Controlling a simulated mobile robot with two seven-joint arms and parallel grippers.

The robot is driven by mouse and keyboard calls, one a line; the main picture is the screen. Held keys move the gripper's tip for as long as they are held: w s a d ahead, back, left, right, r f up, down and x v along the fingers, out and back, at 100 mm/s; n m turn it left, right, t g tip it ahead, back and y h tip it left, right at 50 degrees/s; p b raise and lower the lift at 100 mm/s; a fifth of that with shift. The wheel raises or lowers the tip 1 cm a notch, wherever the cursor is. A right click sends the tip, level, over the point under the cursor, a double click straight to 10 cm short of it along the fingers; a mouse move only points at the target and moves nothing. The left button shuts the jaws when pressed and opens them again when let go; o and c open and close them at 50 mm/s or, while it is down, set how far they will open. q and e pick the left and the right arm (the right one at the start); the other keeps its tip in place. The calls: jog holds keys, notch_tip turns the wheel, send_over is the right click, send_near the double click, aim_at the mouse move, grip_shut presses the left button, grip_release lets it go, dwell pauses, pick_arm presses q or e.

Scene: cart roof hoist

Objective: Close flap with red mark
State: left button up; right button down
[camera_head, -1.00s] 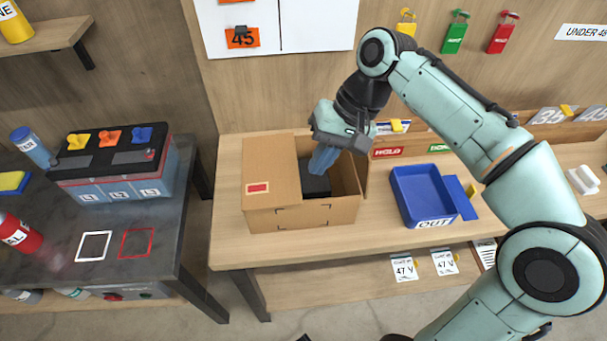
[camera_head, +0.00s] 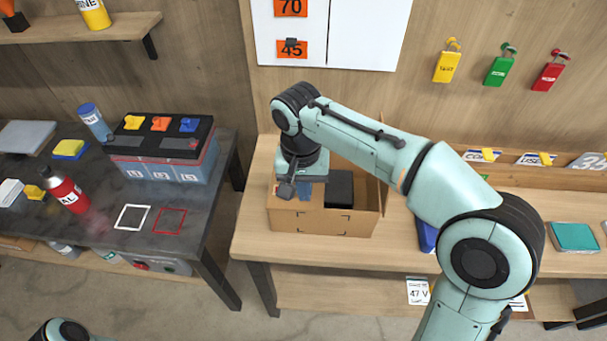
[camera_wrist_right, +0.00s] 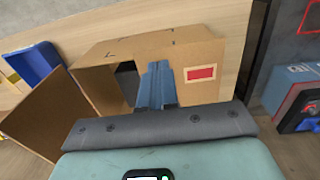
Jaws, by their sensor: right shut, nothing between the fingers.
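A brown cardboard box (camera_head: 320,222) stands on the wooden bench. Its left flap, with the red mark (camera_wrist_right: 201,73), lies flat over one half of the opening; it shows in the wrist view (camera_wrist_right: 200,90). The opposite flap (camera_wrist_right: 45,112) stands open outward. A black block (camera_head: 340,187) shows in the uncovered half. My right gripper (camera_head: 304,192) is shut and empty, pointing down over the left half of the box. Its blue fingers (camera_wrist_right: 158,72) are over the marked flap's inner edge; I cannot tell whether they touch it. My left gripper is out of view.
A blue tray (camera_head: 427,236) stands right of the box, partly behind my right arm. A dark table (camera_head: 100,225) with a battery (camera_head: 165,160) is to the left, across a gap. Padlocks (camera_head: 499,70) hang on the back wall.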

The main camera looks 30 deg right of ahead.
aim_at(306, 207)
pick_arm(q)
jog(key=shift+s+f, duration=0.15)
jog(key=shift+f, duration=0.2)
pick_arm(e)
jog(key=shift+d+f, duration=0.1)
jog(key=shift+f, duration=1.7)
